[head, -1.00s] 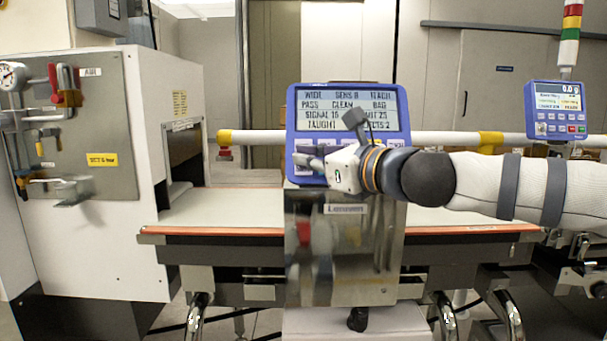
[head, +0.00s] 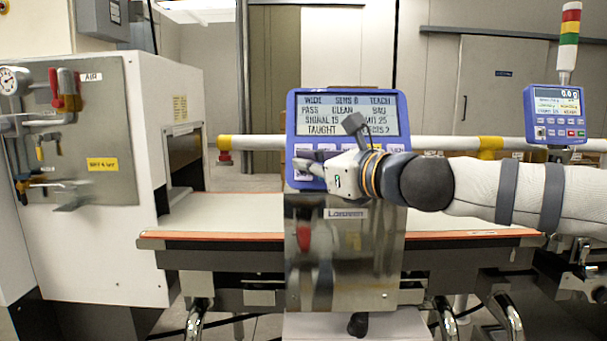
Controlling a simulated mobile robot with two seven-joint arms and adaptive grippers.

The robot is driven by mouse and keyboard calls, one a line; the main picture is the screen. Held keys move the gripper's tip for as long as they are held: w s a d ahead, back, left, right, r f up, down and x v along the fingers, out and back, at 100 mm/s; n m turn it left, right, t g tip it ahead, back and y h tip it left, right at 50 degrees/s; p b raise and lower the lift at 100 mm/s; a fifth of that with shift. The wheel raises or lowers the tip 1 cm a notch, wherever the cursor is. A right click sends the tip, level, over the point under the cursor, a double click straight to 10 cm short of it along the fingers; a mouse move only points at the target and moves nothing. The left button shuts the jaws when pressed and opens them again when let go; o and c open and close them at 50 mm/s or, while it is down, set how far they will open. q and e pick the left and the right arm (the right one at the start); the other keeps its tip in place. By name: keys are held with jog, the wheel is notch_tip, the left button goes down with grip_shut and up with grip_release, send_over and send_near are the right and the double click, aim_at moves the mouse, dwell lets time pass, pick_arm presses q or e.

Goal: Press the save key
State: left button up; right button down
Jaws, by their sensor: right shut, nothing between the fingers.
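A blue control panel (head: 291,124) with a grey text display (head: 345,114) faces me in the middle of the head view. Pale keys lie in rows under the display. My right gripper (head: 297,170) is in front of the panel's lower left part, with its fingers pointing left over the keys. It is shut and empty, and it covers part of the key field. I cannot read which key is the save key, nor tell whether the fingertips touch a key. My left gripper is not in view.
A conveyor belt (head: 240,212) with an orange edge runs behind the panel's steel stand (head: 340,260). A white cabinet (head: 105,240) with air fittings stands at left. A second blue display unit (head: 556,115) with a stack light (head: 569,38) stands at right.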

dwell(0.5)
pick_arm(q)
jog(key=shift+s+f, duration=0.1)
pick_arm(e)
jog(key=shift+w+f, duration=0.2)
jog(key=shift+w, duration=0.15)
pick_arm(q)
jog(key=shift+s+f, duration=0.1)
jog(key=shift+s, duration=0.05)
pick_arm(e)
jog(key=shift+w+f, duration=0.2)
jog(key=shift+w, duration=0.2)
dwell(0.6)
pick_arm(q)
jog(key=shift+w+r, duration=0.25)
pick_arm(e)
jog(key=shift+s+r, duration=0.35)
jog(key=shift+s, duration=0.4)
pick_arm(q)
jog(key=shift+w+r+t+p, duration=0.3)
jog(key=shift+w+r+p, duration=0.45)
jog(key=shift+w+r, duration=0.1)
pick_arm(e)
jog(key=s, duration=0.1)
jog(key=s+r, duration=0.1)
jog(key=s, duration=0.1)
jog(key=s+r, duration=0.1)
jog(key=shift+s+r, duration=0.15)
jog(key=shift+s, duration=0.1)
